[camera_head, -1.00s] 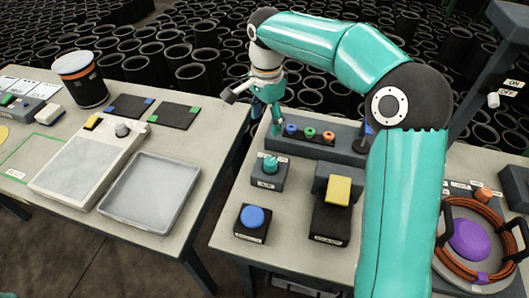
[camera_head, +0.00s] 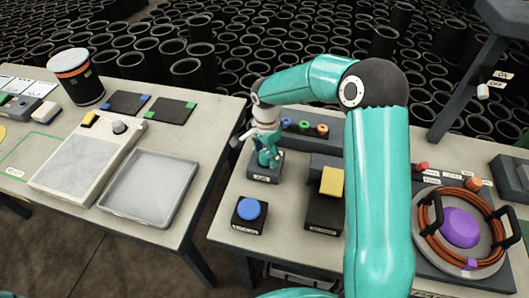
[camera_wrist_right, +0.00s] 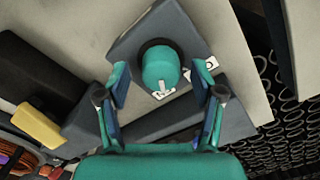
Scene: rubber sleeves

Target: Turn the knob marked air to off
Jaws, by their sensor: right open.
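The air knob is a teal round knob (camera_wrist_right: 159,66) with a white pointer mark, on a dark collar atop a grey box (camera_head: 265,172) labelled AIR on the right table. In the wrist view its pointer faces the lower edge, towards a small white label; another label sits to its right. The lettering there is too small to read. My right gripper (camera_head: 267,157) is over the box and hides the knob in the head view. Its fingers (camera_wrist_right: 161,74) are open, one on either side of the knob, with gaps visible. My left gripper is not in view.
A blue button (camera_head: 250,208) stands in front of the box, and a yellow block (camera_head: 332,181) on a dark base to its right. A coiled orange hose (camera_head: 427,226) lies at the right.

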